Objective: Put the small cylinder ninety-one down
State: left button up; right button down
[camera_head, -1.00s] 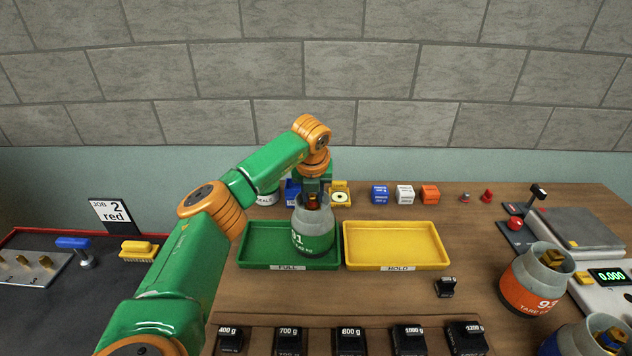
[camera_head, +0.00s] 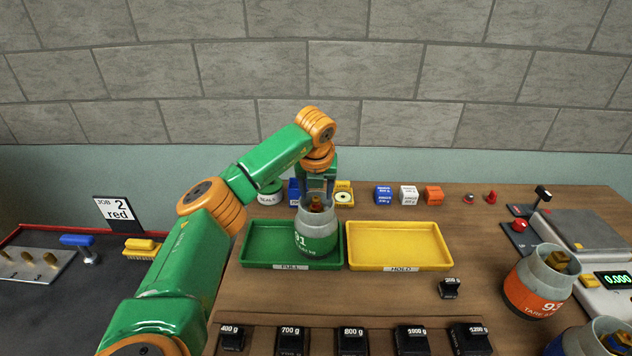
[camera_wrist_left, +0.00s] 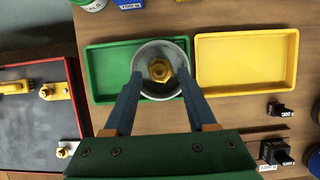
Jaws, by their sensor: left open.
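The small cylinder ninety-one (camera_head: 316,238) is grey with a green band marked 91 and a brass valve on top. It stands upright in the right part of the green tray labelled FULL (camera_head: 262,240). My left gripper (camera_head: 316,190) is open just above it, its fingers near the valve. In the left wrist view the cylinder's round top (camera_wrist_left: 160,54) with its brass valve shows between the spread fingertips of my left gripper (camera_wrist_left: 160,88). Whether a finger touches the collar I cannot tell. My right gripper is not in view.
The empty yellow HOLD tray (camera_head: 396,246) adjoins on the right. An orange-banded cylinder (camera_head: 538,284) and a scale reading 0.000 (camera_head: 612,279) stand at the right. Black weights (camera_head: 352,338) line the front. Coloured blocks (camera_head: 408,195) stand behind the trays.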

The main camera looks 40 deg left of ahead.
pick_arm(q)
jog(key=b+v, duration=0.1)
jog(key=v, duration=0.8)
jog(key=shift+r, duration=0.35)
jog(key=shift+s+d, duration=0.15)
